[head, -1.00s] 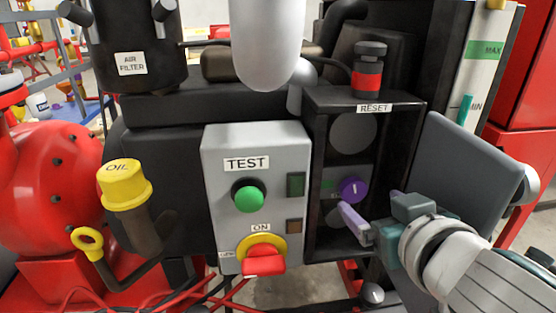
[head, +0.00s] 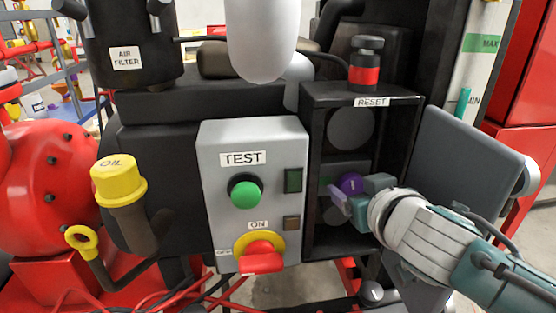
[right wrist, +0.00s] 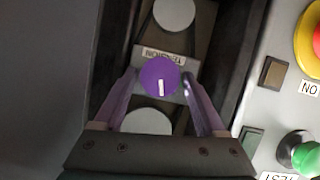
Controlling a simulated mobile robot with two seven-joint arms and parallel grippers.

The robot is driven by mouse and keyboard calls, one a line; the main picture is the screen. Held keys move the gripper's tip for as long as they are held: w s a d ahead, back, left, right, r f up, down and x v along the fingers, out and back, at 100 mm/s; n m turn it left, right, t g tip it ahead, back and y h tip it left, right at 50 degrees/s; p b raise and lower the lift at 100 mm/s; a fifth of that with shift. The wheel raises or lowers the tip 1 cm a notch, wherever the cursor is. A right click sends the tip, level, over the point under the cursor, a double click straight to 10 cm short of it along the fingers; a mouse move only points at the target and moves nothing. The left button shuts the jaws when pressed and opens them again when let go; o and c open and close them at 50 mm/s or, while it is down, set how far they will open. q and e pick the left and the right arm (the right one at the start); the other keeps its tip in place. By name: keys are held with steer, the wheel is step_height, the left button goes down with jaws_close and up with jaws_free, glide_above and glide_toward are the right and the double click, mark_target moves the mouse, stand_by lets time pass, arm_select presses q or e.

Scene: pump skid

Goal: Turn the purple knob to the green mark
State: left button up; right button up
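The purple knob (head: 350,183) sits on a small grey panel inside an open black box. Its white pointer line stands about upright in the head view. In the right wrist view the knob (right wrist: 159,76) lies between the two purple fingertips of my right gripper (right wrist: 159,82). The fingers are open, with a narrow gap on each side of the knob. In the head view my right gripper (head: 346,199) reaches into the box from the right and partly covers the panel. A small green patch shows left of the knob, too small to make out clearly. My left gripper is not in view.
The box's grey door (head: 465,165) stands open at the right. A grey panel with a green TEST button (head: 245,193) and a red ON switch (head: 262,256) is left of the box.

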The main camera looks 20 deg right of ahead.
steer(key=c, duration=1.1)
steer(key=shift+o, duration=0.2)
steer(key=n+h+b, duration=0.1)
steer(key=b, duration=0.1)
steer(key=n+h+b, duration=0.1)
steer(key=n+b, duration=0.1)
steer(key=shift+a+f, duration=0.2)
steer(key=shift+f, duration=0.1)
steer(key=n+h+b, duration=0.2)
steer(key=n+b, duration=0.1)
steer(key=b, duration=0.1)
steer(key=shift+a+f+n, duration=0.1)
steer(key=shift+f+n, duration=0.05)
steer(key=shift+n, duration=0.15)
steer(key=n+h+b, duration=0.1)
steer(key=n+b, duration=0.1)
steer(key=b, duration=0.1)
steer(key=shift+t+h, duration=0.3)
steer(key=shift+n+h+b, duration=0.3)
steer(key=shift+n+b, duration=0.55)
steer(key=shift+n, duration=0.15)
